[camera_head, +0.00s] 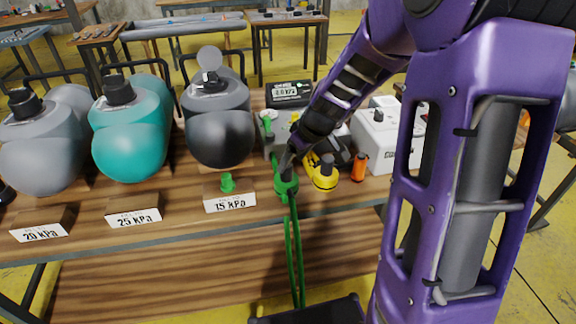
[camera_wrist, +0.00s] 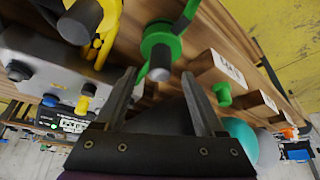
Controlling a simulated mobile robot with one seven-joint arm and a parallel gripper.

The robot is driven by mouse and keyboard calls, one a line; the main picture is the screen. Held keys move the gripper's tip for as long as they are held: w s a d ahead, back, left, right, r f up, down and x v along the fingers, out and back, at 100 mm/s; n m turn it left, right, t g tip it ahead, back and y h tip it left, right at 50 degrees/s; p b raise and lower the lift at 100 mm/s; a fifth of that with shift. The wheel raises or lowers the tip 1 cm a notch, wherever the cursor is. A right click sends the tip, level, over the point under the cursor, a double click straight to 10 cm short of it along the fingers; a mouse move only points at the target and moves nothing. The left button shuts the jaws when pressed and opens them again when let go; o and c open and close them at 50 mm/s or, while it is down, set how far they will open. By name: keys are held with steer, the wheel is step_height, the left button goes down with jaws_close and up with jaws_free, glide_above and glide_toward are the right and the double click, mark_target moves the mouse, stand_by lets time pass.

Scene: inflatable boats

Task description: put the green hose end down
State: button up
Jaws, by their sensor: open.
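The green hose end (camera_head: 286,187) is at the table's front edge, with its green hose (camera_head: 294,250) hanging down below. In the wrist view the green hose end (camera_wrist: 161,46) shows as a green collar with a grey tip, just beyond my fingertips. My gripper (camera_head: 287,166) is right above and behind the green hose end in the head view. Its two fingers (camera_wrist: 158,75) are spread apart in the wrist view, with no object gripped between them. Whether the hose end rests fully on the table is hard to tell.
A yellow hose end (camera_head: 324,173) and an orange piece (camera_head: 359,167) stand to the right. A grey box (camera_head: 270,142) is behind. A white box (camera_head: 392,137) is further right.

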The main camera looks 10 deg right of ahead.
steer(key=v, duration=0.7)
steer(key=shift+p, duration=0.3)
stand_by(0.3)
